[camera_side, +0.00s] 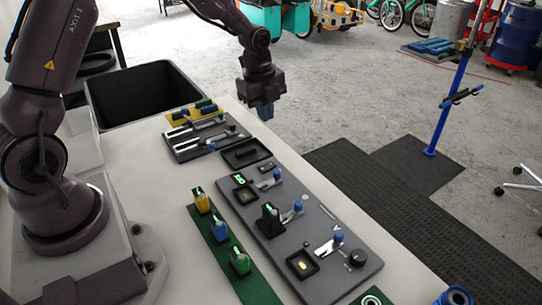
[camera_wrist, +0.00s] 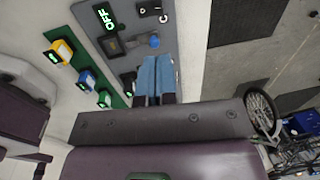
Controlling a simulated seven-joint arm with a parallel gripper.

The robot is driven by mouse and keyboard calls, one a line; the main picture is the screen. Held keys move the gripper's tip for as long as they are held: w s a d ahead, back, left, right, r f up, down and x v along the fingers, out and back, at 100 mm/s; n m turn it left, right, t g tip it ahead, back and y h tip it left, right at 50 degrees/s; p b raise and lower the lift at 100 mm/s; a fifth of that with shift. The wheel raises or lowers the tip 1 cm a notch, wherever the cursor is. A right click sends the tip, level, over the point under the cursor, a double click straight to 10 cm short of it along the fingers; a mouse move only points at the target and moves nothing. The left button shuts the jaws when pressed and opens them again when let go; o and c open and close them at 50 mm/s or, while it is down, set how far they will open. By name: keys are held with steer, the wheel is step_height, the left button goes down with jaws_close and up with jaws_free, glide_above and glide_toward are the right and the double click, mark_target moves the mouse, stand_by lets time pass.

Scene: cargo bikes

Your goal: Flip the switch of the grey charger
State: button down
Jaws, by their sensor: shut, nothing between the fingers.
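The grey charger panel (camera_side: 318,214) lies on the bench and carries several lever switches with blue knobs, such as the near one (camera_side: 338,237), the middle one (camera_side: 298,207) and the far one (camera_side: 277,175). A black block (camera_side: 269,213) with a green light stands in one of its bays. In the wrist view the panel (camera_wrist: 125,64) shows a green "OFF" display (camera_wrist: 105,15) and a blue-knobbed switch (camera_wrist: 154,41). My gripper (camera_side: 265,110) is shut and empty, its blue fingers pointing down beyond the panel's far end, apart from every switch. Its fingers (camera_wrist: 157,65) also show in the wrist view.
A green strip (camera_side: 217,250) with yellow, blue and green blocks lies left of the panel. A dark tool tray (camera_side: 205,140) and a small black tray (camera_side: 245,153) lie beyond it. A black bin (camera_side: 140,95) stands at the back left. A blue stand (camera_side: 450,115) is on the floor.

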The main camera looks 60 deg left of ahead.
mark_target(268, 165)
stand_by(0.3)
steer(key=f, duration=0.4)
steer(key=w+f, duration=0.1)
steer(key=f, duration=0.9)
steer(key=shift+w, duration=0.35)
steer(key=shift+w+f, duration=0.1)
steer(key=shift+f, duration=0.1)
steer(key=shift+s+r, duration=0.35)
steer(key=shift+s, duration=0.45)
step_height(268, 165, up, 14)
steer(key=w, duration=0.1)
steer(key=shift+w, duration=0.35)
